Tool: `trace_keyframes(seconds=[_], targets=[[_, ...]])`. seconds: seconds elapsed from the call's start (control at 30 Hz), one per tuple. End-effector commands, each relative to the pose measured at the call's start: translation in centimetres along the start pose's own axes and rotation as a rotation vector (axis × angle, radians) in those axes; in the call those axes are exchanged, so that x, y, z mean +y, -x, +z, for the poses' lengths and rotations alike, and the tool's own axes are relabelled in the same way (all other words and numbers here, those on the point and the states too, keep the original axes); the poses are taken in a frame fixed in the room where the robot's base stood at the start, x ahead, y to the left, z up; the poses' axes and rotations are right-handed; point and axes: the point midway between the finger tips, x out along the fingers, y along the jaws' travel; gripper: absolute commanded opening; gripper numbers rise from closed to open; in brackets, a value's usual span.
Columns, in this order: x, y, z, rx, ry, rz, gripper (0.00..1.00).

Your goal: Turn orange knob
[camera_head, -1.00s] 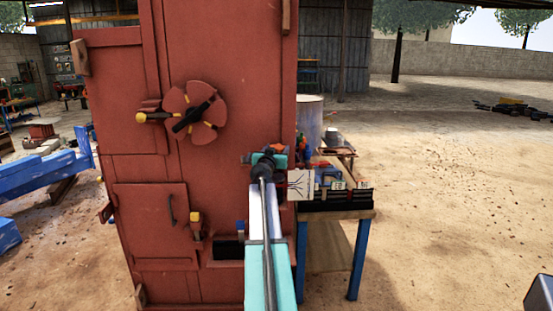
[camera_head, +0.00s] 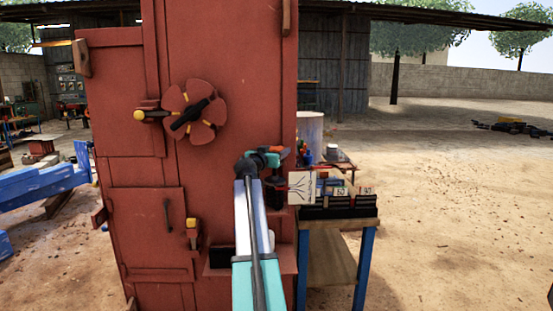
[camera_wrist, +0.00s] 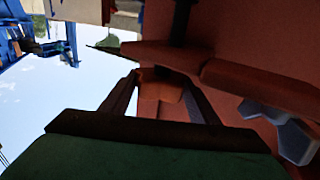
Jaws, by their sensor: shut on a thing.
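In the wrist view, an orange-brown knob-like block (camera_wrist: 160,92) sits between the two dark fingers of my gripper (camera_wrist: 166,82). The fingers are shut on it, against the red panel of the machine. In the head view, my gripper (camera_head: 282,158) is at the right edge of the tall red machine (camera_head: 235,60). The wrist view is dark, so how far the knob is turned cannot be told.
A red fan-shaped wheel (camera_head: 195,112) and a yellow-ended lever (camera_head: 145,115) are on the machine's front. A smaller yellow-topped handle (camera_head: 192,232) is lower down. A blue-legged table (camera_head: 365,265) with boxes stands to the right.

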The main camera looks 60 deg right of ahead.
Motion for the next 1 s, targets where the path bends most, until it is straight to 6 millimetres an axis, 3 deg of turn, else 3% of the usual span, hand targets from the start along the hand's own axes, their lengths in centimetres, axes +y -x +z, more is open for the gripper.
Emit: trace_keyframes(seconds=[0.97,1.0], targets=[[0.29,0.15,0.44,-0.007,-0.001,0.081,0.33],[0.29,0.16,0.45,-0.007,-0.001,0.081,0.57]])
